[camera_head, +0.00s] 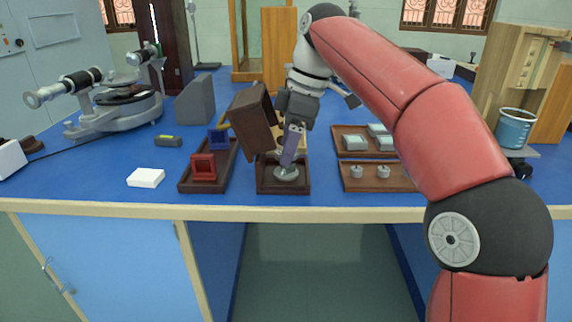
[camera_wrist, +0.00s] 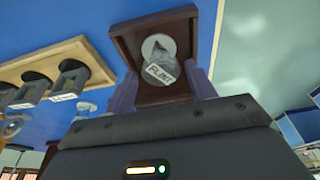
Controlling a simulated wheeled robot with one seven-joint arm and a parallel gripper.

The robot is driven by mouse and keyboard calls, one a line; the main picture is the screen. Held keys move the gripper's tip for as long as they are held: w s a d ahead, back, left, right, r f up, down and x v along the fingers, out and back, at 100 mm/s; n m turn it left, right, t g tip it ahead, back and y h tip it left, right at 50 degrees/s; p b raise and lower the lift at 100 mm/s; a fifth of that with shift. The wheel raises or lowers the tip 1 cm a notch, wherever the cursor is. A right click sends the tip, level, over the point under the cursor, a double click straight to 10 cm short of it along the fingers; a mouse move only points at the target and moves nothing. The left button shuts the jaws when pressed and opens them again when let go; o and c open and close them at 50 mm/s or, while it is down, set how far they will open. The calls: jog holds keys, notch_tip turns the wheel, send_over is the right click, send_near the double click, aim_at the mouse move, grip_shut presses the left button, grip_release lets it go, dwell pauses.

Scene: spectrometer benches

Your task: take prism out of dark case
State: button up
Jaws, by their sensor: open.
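The dark case (camera_head: 262,188) is a shallow brown box near the bench's front edge, also in the wrist view (camera_wrist: 204,82). Inside it is the prism (camera_wrist: 160,70), a grey piece with a white label reading FLINT, on a pale round disc. In the head view the disc (camera_head: 287,174) shows, while the prism is mostly hidden by my gripper. My gripper (camera_head: 290,158) is open, pointing down over the case. In the wrist view its two purple fingers (camera_wrist: 162,84) stand either side of the prism's line; contact cannot be told.
A tilted brown box-like panel (camera_head: 250,118) rises close left of my gripper. Left is a tray (camera_head: 222,178) with red and blue frames; right are trays (camera_head: 372,184) with small metal pieces. A wooden rack (camera_wrist: 90,62) shows in the wrist view. A white block (camera_head: 146,178) lies left.

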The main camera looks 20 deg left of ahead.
jog(key=b+x, duration=0.1)
jog(key=x, duration=0.3)
jog(key=shift+d, duration=0.1)
jog(key=c, duration=0.8)
jog(key=shift+o, duration=0.2)
jog(key=shift+r, duration=0.2)
